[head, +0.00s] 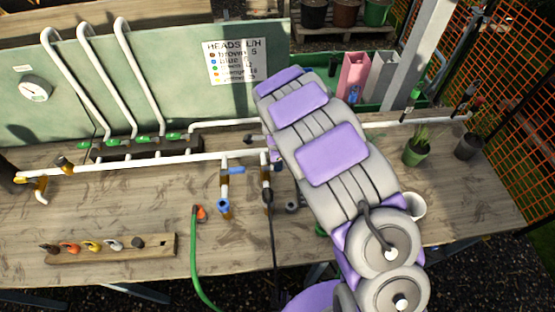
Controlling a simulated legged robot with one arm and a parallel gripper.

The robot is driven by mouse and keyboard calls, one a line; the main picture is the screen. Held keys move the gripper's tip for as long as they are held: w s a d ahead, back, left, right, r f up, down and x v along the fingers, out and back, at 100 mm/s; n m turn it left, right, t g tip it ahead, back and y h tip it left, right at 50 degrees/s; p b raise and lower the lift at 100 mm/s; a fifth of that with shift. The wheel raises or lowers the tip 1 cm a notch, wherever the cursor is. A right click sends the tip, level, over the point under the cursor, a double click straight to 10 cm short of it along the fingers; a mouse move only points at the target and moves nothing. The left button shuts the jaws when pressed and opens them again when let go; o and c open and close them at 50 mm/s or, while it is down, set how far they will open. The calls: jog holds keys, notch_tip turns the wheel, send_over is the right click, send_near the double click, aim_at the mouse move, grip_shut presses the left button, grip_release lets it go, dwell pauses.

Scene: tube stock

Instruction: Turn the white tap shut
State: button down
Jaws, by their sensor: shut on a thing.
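A long white pipe (190,159) runs across the bench. A drop pipe with a blue tap handle (237,170) and blue end (223,204) comes off it. To the right is a second drop pipe (266,181) with a dark end and a dark hose. My grey and purple arm crosses the view from the lower right and covers the area right of this drop. Only small purple parts of my gripper (273,155) show beside the second drop's top. It is shut there on what seems to be the white tap, which is hidden.
A wooden strip (110,248) with several coloured heads lies at the front left. A green hose (195,250) with an orange end hangs over the front edge. Plant pots (418,150) stand on the right. A green board (190,85) with a sign (235,62) stands behind.

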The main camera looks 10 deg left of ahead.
jog(key=shift+a, duration=0.1)
dwell(0.3)
jog(key=c, duration=1)
grip_release()
jog(key=shift+a, duration=0.15)
jog(key=shift+c, duration=0.2)
jog(key=shift+r, duration=0.55)
notch_tip(320, 180, up, 16)
jog(key=p, duration=0.1)
